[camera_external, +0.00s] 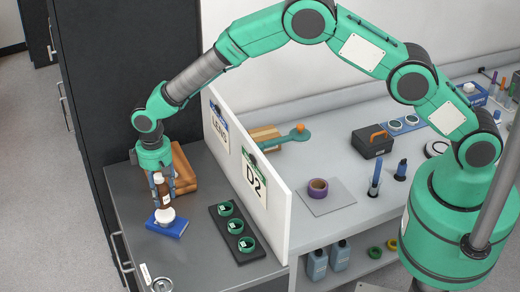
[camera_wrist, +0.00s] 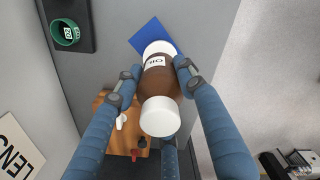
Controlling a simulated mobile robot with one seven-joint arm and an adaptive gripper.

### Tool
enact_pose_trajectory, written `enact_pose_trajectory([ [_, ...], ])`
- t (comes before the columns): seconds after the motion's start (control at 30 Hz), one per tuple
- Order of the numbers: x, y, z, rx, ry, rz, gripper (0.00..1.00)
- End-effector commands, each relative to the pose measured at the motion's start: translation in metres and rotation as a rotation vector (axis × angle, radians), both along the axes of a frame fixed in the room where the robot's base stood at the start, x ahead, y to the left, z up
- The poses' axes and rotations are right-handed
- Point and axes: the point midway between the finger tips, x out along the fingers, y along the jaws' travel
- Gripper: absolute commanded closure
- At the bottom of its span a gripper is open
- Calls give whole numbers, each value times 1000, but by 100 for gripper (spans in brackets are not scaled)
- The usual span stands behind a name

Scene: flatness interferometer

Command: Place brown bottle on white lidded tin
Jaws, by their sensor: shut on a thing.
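The brown bottle (camera_external: 166,196) has a white cap and stands about upright in my gripper (camera_external: 163,188). In the wrist view the brown bottle (camera_wrist: 160,82) is between the blue fingers of my gripper (camera_wrist: 154,79), with its white cap towards the camera and a pale label on its far part. A round white thing, seemingly the white lidded tin (camera_external: 165,215), is directly under the bottle on a blue book-like block (camera_external: 168,229). The white edge (camera_wrist: 157,46) and blue block (camera_wrist: 148,32) show beyond the bottle. I cannot tell whether bottle and tin touch.
A black rack with green rings (camera_external: 238,232) lies to the right. A wooden block (camera_external: 183,172) stands close behind my gripper. A white partition (camera_external: 270,210) separates this grey top from the longer bench. A round clear-looking item (camera_external: 162,285) is at the front edge.

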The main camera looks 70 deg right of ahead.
Motion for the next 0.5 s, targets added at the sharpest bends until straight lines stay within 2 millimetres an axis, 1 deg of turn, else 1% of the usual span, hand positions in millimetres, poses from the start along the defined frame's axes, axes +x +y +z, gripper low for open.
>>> enact_pose_trajectory([
  [0.33, 1, 0, 0, 0, 0, 0, 92],
  [0.5, 1, 0, -9, 0, 1, 0, 92],
])
